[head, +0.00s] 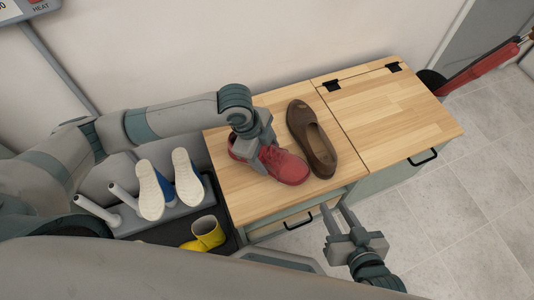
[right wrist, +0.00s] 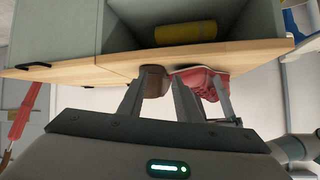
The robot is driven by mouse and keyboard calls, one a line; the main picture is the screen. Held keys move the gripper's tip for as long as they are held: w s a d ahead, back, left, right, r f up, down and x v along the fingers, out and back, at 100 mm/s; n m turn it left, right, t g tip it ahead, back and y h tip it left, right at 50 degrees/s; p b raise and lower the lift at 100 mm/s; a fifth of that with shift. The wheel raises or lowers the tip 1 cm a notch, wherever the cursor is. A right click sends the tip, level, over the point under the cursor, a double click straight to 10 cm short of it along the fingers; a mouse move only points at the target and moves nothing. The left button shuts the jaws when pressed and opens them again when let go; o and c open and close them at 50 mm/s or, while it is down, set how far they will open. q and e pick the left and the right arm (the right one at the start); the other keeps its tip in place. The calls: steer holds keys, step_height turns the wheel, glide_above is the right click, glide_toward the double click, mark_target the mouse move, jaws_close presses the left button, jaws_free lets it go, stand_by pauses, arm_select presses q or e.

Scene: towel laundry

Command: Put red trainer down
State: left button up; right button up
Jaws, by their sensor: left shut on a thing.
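The red trainer (head: 284,165) is at the left part of the wooden cabinet top (head: 355,163), toe pointing right and towards me. My left gripper (head: 262,160) is shut on it, and the gripper hides its middle. Whether its sole touches the wood I cannot tell. The trainer also shows upside down in the right wrist view (right wrist: 212,82). My right gripper (head: 338,222) is open and empty in front of the cabinet, over the floor.
A brown shoe (head: 311,138) lies just right of the trainer. A rack (head: 120,226) at left holds white-soled blue shoes (head: 187,178); yellow boots (head: 207,234) are below. The right half of the cabinet top is clear. A red-handled tool (head: 480,68) stands at far right.

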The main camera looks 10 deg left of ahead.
mark_target(265, 151)
arm_select(q)
steer(key=o, duration=1.2)
arm_select(e)
steer(key=shift+f, duration=0.1)
arm_select(q)
steer(key=shift+r, duration=0.1)
steer(key=shift+a+r, duration=0.1)
steer(key=shift+r, duration=0.2)
steer(key=p+v, duration=0.1)
steer(key=v, duration=0.5)
steer(key=shift+r+p, duration=0.2)
steer(key=shift+p, duration=0.15)
steer(key=shift+p+v, duration=0.4)
steer(key=shift+v, duration=2.05)
arm_select(e)
steer(key=s+d+f+g+h, duration=0.1)
steer(key=s+d+f+g, duration=0.2)
steer(key=s, duration=0.1)
steer(key=shift+f+h, duration=0.2)
steer(key=shift+h, duration=0.1)
arm_select(q)
steer(key=shift+s+a, duration=0.1)
arm_select(e)
steer(key=shift+w+d, duration=0.1)
steer(key=shift+d, duration=0.05)
